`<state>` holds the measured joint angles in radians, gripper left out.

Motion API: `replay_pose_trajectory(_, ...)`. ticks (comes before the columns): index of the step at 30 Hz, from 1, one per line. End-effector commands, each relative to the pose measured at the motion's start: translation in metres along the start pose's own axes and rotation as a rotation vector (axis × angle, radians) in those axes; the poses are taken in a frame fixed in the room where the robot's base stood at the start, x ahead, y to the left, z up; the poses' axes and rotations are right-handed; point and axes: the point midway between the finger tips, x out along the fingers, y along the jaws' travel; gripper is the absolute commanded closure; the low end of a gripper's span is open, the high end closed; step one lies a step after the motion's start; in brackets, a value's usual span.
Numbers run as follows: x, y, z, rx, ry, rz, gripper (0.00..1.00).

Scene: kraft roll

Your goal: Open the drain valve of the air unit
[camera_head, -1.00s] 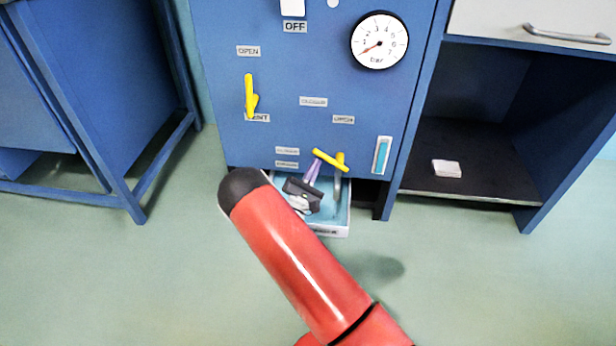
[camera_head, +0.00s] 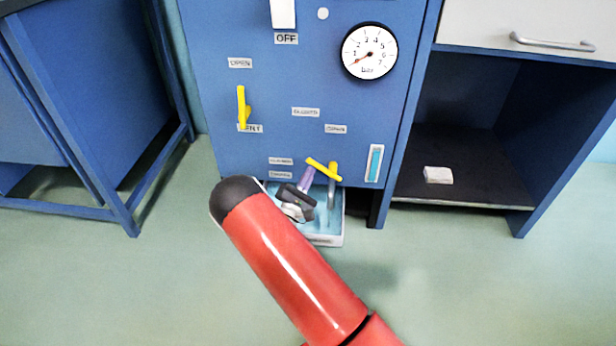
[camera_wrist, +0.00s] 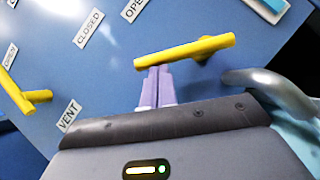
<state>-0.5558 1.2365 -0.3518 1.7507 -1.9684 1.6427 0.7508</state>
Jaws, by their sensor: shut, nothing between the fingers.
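The drain valve's yellow lever (camera_head: 323,170) is low on the blue panel and slants down to the right in the head view. It crosses the wrist view (camera_wrist: 185,52) as a nearly level bar, its right end slightly higher. My gripper (camera_head: 306,178) is shut and empty, its purple fingers close together. In the wrist view, the fingertips (camera_wrist: 159,72) are at the lower edge of the lever, left of its middle. I cannot tell whether they touch it. CLOSED (camera_wrist: 89,28) and OPEN (camera_wrist: 134,9) labels are above the lever in the wrist view.
Another yellow lever (camera_head: 242,108) is by the VENT label at the left. A gauge (camera_head: 369,51), a white switch (camera_head: 283,13) and a sight glass (camera_head: 374,163) are on the panel. A grey pipe (camera_wrist: 270,90) is right of my gripper. A pale tray (camera_head: 330,225) lies below.

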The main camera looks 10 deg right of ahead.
Motion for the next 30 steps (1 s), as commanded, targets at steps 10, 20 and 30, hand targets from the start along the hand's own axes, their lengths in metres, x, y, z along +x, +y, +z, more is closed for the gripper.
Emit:
replay_pose_trajectory(10,0.007,0.006,0.010,0.128,-0.002,-0.085,1.00)
replay_pose_trajectory(20,0.019,0.010,0.027,0.379,-0.003,-0.253,1.00)
replay_pose_trajectory(30,0.028,0.007,0.041,0.590,-0.002,-0.394,1.00)
